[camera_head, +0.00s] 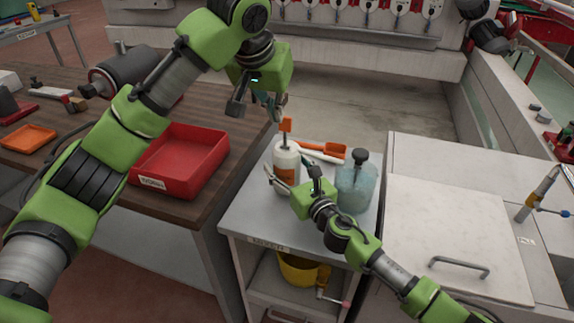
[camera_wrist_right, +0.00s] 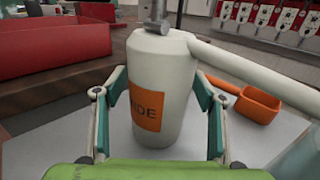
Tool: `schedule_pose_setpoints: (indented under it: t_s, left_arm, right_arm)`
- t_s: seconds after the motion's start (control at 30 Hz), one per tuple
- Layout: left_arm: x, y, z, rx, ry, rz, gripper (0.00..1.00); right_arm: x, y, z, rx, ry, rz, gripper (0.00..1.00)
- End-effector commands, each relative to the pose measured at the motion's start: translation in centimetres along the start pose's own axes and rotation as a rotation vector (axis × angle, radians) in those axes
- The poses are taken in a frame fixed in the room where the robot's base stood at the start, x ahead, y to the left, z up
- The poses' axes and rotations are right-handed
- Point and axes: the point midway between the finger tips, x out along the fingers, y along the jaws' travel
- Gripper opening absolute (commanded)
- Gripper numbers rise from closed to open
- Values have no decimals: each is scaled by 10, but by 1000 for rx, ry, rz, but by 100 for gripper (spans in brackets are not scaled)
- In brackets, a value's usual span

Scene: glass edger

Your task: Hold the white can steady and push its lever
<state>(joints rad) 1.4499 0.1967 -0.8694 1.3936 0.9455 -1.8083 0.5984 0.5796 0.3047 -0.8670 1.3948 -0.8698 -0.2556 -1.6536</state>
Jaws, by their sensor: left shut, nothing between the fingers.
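The white can (camera_head: 286,172) stands upright on the small grey cart, with an orange label and an orange-tipped lever (camera_head: 287,125) on top. It fills the middle of the right wrist view (camera_wrist_right: 160,90), where a metal stem rises from its top. My right gripper (camera_head: 290,180) is open, with one finger on each side of the can; I see gaps between the pads and the can in the wrist view (camera_wrist_right: 165,105). My left gripper (camera_head: 268,108) is shut and empty, above and slightly left of the lever. Contact with the lever cannot be made out.
A bluish bottle (camera_head: 356,185) with a dark cap and an orange scoop (camera_head: 333,152) are on the cart beside the can. A red tray (camera_head: 178,185) lies on the wooden table at left. A yellow container (camera_head: 300,270) sits on the lower shelf. A pale cabinet (camera_head: 450,225) stands at right.

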Motion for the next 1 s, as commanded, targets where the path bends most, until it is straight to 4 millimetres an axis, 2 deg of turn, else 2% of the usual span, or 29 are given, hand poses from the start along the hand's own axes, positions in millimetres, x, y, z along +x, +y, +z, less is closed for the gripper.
schedule_pose_setpoints:
  t_s: [0.33, 0.47, 0.57, 1.0]
  left_arm:
    - [0, 0, 0, 0, 0, 0, 0]
    - [0, 0, 0, 0, 0, 0, 0]
    - [0, 0, 0, 0, 0, 0, 0]
    - [0, 0, 0, 0, 0, 0, 0]
  right_arm:
    - [-1, 0, 0, -1, 0, 0, 70]
    - [-8, -1, 0, -2, 0, 0, 70]
    - [-21, -1, -1, -2, 0, 0, 70]
    - [-104, -1, -2, 0, 3, -1, 70]
